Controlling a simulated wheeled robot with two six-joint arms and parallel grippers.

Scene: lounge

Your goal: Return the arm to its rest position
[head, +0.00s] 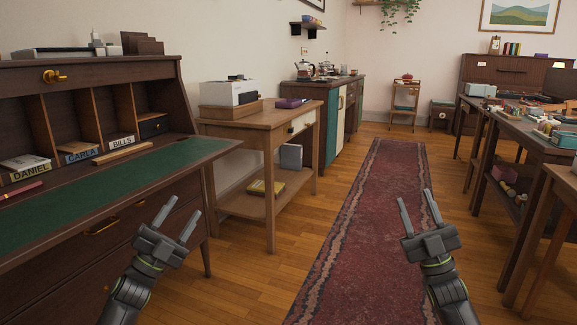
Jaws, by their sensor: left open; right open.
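My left gripper (177,219) is at the lower left in the head view. Its two fingers are spread and nothing is between them. It is in front of the writing desk (120,166), apart from it as far as I can tell. My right gripper (417,211) is at the lower right, over the red runner rug (360,230). Its fingers are also spread and empty. Both arms come up from the bottom edge of the view.
The desk has pigeonholes labelled DANIEL (30,173), CARLA (82,157) and BILLS (122,142). A wooden side table (255,122) stands beyond it. Cluttered worktables (535,145) line the right. The rug runs clear down the middle.

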